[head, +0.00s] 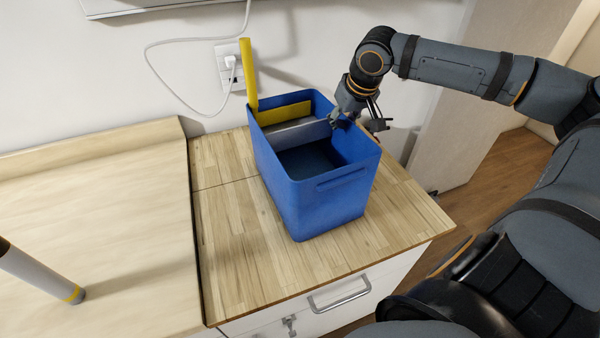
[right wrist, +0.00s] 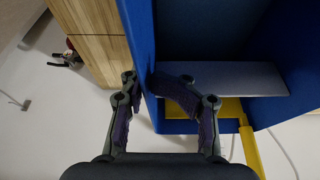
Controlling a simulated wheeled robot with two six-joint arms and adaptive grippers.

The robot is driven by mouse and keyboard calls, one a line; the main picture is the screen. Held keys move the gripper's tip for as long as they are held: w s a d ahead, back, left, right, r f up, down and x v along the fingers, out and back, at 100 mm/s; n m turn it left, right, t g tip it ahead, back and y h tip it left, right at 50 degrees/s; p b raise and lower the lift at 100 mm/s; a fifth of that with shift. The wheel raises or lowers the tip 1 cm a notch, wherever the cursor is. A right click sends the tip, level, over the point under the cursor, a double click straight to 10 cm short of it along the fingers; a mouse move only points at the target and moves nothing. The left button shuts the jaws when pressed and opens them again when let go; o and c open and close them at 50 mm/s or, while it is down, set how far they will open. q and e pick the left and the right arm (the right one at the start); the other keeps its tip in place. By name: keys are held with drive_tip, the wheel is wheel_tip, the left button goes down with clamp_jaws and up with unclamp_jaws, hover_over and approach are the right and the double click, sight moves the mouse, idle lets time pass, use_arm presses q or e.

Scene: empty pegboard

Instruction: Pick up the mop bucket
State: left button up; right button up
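The mop bucket (head: 330,204) is a blue box-shaped tub standing upright on a wooden counter. It has a grey divider, a yellow panel (head: 286,112) and an upright yellow handle (head: 249,75) at its back left. My right gripper (head: 358,124) is at the bucket's right rim. In the right wrist view, its fingers (right wrist: 144,82) lie on either side of the blue wall (right wrist: 142,45). One finger is outside and the other is bent inward over the inside, with the wall between their tips. The exact contact is partly hidden. My left gripper is not in view.
The wooden counter (head: 240,250) has clear room left of and in front of the bucket. A white wall with a plugged-in cable (head: 160,70) is behind. Drawers (head: 340,293) are below.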

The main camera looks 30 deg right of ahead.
drive_tip(key=x, duration=0.2)
drive_tip(key=shift+w+a+f, duration=0.2)
drive_tip(key=shift+a+f, duration=0.05)
drive_tip(key=shift+f, duration=0.15)
drive_tip(key=shift+c, duration=0.2)
clamp_jaws()
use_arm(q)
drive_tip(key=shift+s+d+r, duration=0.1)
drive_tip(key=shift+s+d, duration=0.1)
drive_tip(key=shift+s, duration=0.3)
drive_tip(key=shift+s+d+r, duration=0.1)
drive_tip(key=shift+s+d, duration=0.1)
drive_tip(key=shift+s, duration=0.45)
use_arm(e)
drive_tip(key=shift+w+r, duration=0.1)
